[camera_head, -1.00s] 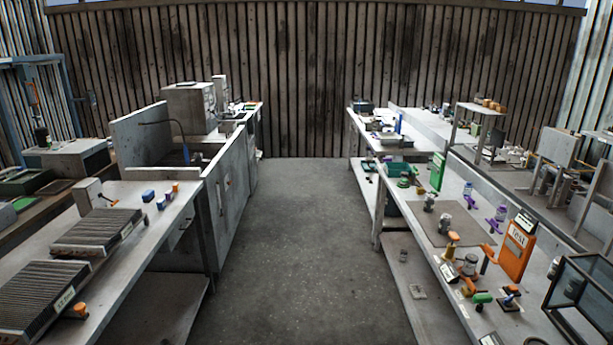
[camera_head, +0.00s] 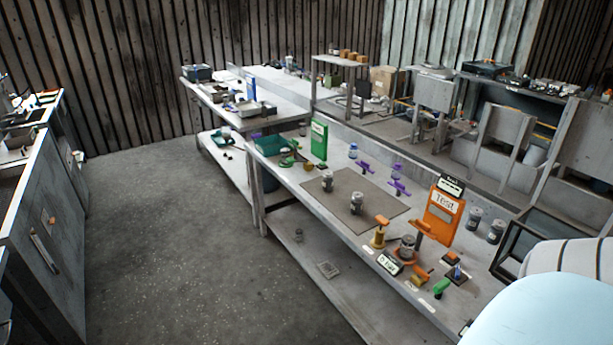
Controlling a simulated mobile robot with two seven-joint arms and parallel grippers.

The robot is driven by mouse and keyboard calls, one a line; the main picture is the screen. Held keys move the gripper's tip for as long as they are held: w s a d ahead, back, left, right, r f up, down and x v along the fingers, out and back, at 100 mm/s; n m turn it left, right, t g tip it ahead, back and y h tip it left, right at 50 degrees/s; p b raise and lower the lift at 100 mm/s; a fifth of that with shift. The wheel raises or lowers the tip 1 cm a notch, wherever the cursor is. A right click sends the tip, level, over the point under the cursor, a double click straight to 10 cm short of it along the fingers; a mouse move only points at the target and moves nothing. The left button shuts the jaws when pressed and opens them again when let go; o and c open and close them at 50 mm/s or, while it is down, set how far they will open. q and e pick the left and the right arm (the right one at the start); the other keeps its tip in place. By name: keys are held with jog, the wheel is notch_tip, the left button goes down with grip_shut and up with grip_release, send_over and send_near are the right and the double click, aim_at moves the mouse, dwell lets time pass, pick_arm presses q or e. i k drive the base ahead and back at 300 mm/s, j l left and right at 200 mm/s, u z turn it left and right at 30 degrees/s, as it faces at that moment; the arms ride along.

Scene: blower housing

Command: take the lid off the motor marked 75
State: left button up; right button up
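Several small grey cylindrical motors stand on the long workbench (camera_head: 300,208). One motor (camera_head: 327,182) and a second motor (camera_head: 357,204) stand on the brown mat (camera_head: 340,215). Another motor (camera_head: 407,246) sits at the orange fixture by the bench's front edge. Two more cylinders (camera_head: 473,218) stand right of the orange Test stand (camera_head: 443,218). The markings are too small to read, so I cannot tell which is 75. Lids cannot be made out separately. Neither gripper is in view; a rounded white and pale blue part, probably my arm, covers the lower right corner.
A green stand (camera_head: 319,141), a green tray (camera_head: 271,146) and purple tools (camera_head: 398,187) are on the bench. A dark open frame (camera_head: 543,238) stands at its right. Bare grey floor (camera_head: 170,240) lies left of the bench, with a grey cabinet (camera_head: 45,235) at far left.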

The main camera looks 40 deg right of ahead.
aim_at(327, 183)
jog(key=i+z, duration=0.35)
jog(key=i+j+z, duration=0.5)
jog(key=i+z, duration=0.25)
jog(key=i+j+z, duration=0.15)
jog(key=z, duration=0.2)
jog(key=i+j+z, duration=0.15)
jog(key=j+z, duration=0.25)
jog(key=i+j+z, duration=0.1)
jog(key=z, duration=0.25)
jog(key=i+j+z, duration=0.1)
jog(key=j+z, duration=0.25)
jog(key=j, duration=0.25)
jog(key=j+z, duration=0.35)
jog(key=j, duration=0.25)
